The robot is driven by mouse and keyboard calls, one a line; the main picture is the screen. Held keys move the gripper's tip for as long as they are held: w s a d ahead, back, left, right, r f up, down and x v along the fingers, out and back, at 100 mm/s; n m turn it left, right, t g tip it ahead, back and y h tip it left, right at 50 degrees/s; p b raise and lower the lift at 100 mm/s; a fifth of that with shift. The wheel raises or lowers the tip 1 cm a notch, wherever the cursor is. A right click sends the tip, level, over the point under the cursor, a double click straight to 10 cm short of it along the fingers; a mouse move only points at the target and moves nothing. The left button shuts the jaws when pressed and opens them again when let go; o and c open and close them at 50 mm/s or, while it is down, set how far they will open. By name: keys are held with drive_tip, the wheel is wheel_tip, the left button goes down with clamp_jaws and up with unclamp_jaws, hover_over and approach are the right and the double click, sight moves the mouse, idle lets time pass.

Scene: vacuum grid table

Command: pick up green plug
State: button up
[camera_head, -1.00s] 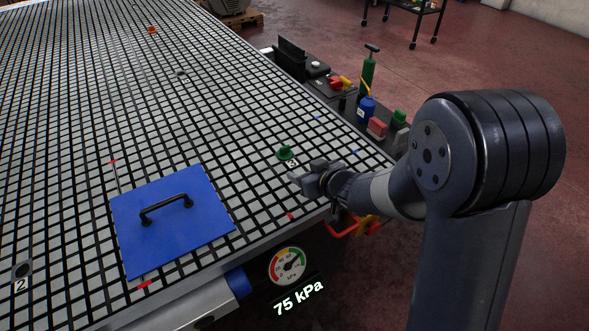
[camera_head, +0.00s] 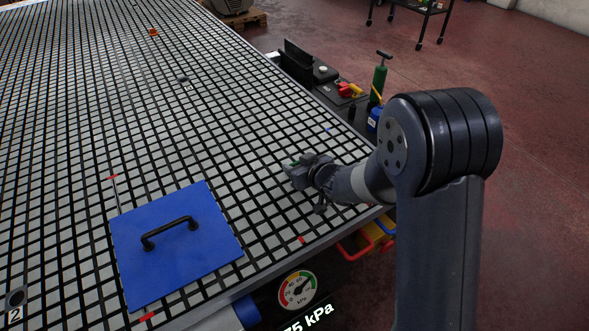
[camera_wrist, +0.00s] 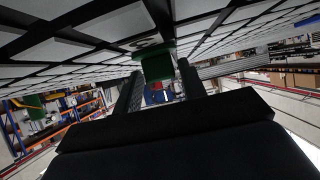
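The green plug (camera_head: 294,162) sits on the grid table near its right edge, mostly hidden behind my gripper (camera_head: 291,170) in the head view. In the wrist view the green plug (camera_wrist: 157,65) shows between the tips of my two dark fingers, just below the pale table surface at the top of the picture. My gripper (camera_wrist: 159,72) looks open, with a small gap on the right side of the plug. Whether the left finger touches the plug is hard to tell.
A blue plate (camera_head: 178,255) with a black handle lies on the table to the left of my gripper. A pressure gauge (camera_head: 298,290) is at the table's front edge. A side shelf along the right edge holds a green pump (camera_head: 379,80) and a blue bottle (camera_head: 373,119).

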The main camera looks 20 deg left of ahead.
drive_tip(key=c, duration=0.7)
drive_tip(key=shift+o, duration=0.2)
drive_tip(key=shift+r, duration=0.1)
